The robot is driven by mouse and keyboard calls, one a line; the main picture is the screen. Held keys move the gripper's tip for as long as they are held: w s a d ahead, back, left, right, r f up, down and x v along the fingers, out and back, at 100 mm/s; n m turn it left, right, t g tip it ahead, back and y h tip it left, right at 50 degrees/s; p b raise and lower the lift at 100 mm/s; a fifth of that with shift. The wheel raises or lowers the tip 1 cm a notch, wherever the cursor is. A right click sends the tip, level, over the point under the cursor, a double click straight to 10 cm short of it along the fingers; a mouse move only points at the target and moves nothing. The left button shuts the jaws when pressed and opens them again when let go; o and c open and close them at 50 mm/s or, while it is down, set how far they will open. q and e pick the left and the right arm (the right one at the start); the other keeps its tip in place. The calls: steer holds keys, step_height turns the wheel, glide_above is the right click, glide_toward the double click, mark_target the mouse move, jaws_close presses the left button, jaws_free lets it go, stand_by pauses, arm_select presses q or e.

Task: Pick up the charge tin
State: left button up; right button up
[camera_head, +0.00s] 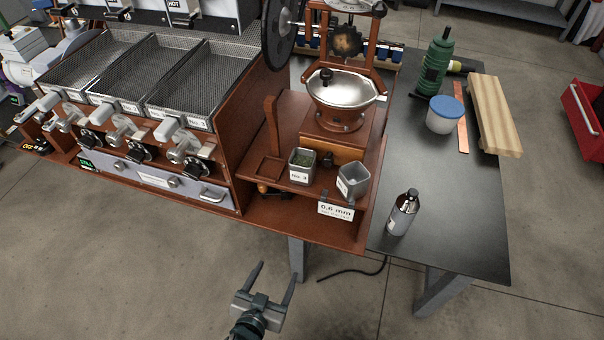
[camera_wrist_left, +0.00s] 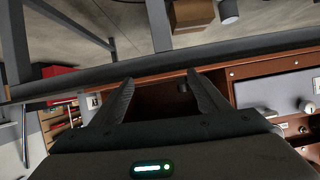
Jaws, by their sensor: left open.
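My left gripper (camera_head: 275,268) is open and empty, over the floor in front of the stand, well apart from both tins. In the left wrist view its open fingers (camera_wrist_left: 160,80) point towards brown wooden panelling, and neither tin can be made out there. My right gripper is not in view.
A grinder with a metal bowl (camera_head: 343,90) stands behind the tins. A "0.6 mm" sign (camera_head: 337,211) hangs at the front edge. The roaster's trays and levers (camera_head: 190,148) are left.

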arm_select(q)
step_height(320, 180, up, 24)
steer(key=w+d+t+h, duration=0.1)
steer(key=t, duration=0.3)
steer(key=shift+w+d+n+t, duration=0.15)
steer(key=shift+d+n+t, duration=0.2)
steer(key=shift+n+t, duration=0.05)
steer(key=p, duration=0.4)
glide_toward(297, 171)
steer(key=x, duration=0.5)
steer(key=shift+r, duration=0.15)
steer(key=shift+w+d, duration=0.1)
steer(key=shift+w, duration=0.3)
